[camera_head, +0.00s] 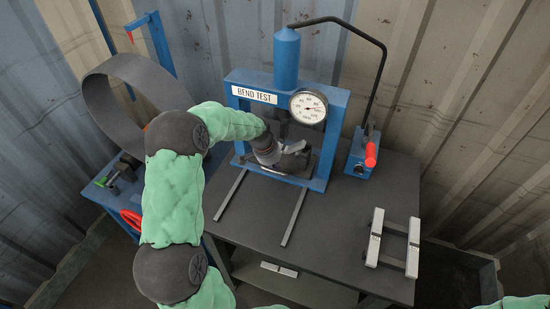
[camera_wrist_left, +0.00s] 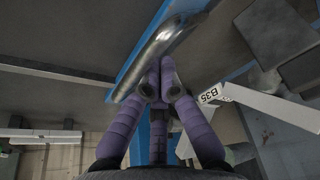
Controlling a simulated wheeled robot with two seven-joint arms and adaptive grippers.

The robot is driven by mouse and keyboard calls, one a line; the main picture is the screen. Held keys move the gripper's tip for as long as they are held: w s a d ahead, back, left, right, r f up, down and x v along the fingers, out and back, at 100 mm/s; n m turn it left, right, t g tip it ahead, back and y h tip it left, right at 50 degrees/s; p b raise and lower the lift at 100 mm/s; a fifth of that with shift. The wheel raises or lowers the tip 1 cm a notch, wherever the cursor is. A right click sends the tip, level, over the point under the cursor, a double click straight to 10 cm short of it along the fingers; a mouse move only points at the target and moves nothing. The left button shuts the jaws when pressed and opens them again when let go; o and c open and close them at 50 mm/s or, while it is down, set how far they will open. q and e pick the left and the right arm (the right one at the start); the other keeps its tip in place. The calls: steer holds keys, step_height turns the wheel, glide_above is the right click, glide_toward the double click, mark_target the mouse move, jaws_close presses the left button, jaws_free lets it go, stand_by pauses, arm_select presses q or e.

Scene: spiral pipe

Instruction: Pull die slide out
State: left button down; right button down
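The blue press marked BEND TEST (camera_head: 334,130) stands on the dark bench. Two grey rails (camera_head: 293,217) run forward from its base. The die slide is mostly hidden behind my left gripper (camera_head: 290,158), which reaches into the front of the press opening. In the left wrist view a shiny rounded metal bar (camera_wrist_left: 165,42) runs diagonally along a blue edge. The purple fingers of my left gripper (camera_wrist_left: 160,72) converge right at this bar, tips close together. Whether they clasp it is unclear. My right gripper is out of view.
A hand pump (camera_head: 360,156) with a red knob stands right of the press. A grey-white frame of blocks and bars (camera_head: 393,241) lies on the bench at right. A large dark ring (camera_head: 100,105) stands at left. The bench front (camera_head: 330,255) is clear.

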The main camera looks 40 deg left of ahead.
arm_select(q)
steer(key=shift+s+d, duration=0.95)
steer(key=shift+s, duration=2.1)
steer(key=shift+s+d, duration=1)
steer(key=shift+s, duration=2)
steer(key=shift+s+d, duration=0.95)
steer(key=shift+s, duration=2.1)
step_height(320, 180, up, 7)
steer(key=w+p, duration=0.1)
steer(key=p, duration=0.4)
steer(key=shift+w+a, duration=0.15)
steer(key=shift+a, duration=0.05)
